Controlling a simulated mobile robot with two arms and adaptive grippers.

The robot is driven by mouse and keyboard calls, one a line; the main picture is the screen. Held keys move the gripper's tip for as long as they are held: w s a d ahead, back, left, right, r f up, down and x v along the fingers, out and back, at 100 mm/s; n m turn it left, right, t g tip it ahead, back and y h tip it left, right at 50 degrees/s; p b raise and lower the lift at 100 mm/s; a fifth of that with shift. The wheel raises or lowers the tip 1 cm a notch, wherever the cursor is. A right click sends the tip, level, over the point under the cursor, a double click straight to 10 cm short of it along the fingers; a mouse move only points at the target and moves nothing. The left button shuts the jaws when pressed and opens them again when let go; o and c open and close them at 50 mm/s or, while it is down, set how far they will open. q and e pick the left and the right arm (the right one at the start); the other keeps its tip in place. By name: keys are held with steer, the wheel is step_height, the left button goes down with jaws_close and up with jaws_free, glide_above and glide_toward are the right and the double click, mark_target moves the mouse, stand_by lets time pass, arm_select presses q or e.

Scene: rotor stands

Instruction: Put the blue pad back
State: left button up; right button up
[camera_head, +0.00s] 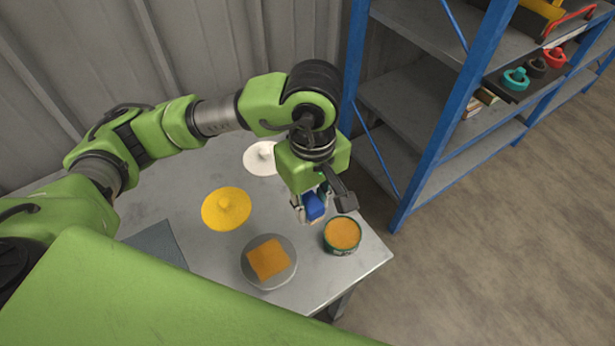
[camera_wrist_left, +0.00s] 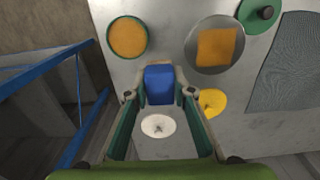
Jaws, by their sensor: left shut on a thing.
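The blue pad (camera_head: 314,206) is a small blue block between the fingers of my left gripper (camera_head: 311,209). The left gripper is shut on it. In the left wrist view the pad (camera_wrist_left: 159,86) sits between the two fingertips and appears held above the table. In the head view it is just left of and behind a round green tin (camera_head: 327,247) with an orange top. My right gripper is not in view.
On the grey table (camera_head: 300,293) are a yellow knobbed disc (camera_head: 226,207), a white knobbed disc (camera_head: 259,160), a grey round plate (camera_head: 283,279) bearing an orange square (camera_head: 268,259), and a dark mat (camera_head: 158,243). A blue-framed shelf (camera_head: 437,130) stands to the right.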

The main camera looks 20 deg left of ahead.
arm_select(q)
steer(key=shift+w+f, duration=0.1)
steer(key=shift+w, duration=0.15)
steer(key=w+a+f+p, duration=0.1)
steer(key=w+f, duration=0.1)
steer(key=w, duration=0.1)
steer(key=w+a+f+p, duration=0.1)
steer(key=w+f, duration=0.2)
steer(key=w, duration=0.1)
steer(key=w+a+f+p, duration=0.1)
steer(key=w+f, duration=0.2)
steer(key=w, duration=0.1)
steer(key=shift+w+a+f, duration=0.15)
steer(key=shift+w+a, duration=0.1)
steer(key=shift+a, duration=0.1)
steer(key=shift+w+a+f, duration=0.1)
steer(key=shift+w+f, duration=0.25)
steer(key=shift+f, duration=0.1)
step_height(320, 180, down, 3)
steer(key=shift+w+p, duration=0.15)
steer(key=shift+p, duration=0.65)
steer(key=shift+f, duration=0.2)
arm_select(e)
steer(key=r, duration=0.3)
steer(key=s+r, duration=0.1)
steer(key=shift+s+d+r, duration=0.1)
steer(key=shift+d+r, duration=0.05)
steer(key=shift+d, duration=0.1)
arm_select(q)
steer(key=shift+f, duration=0.1)
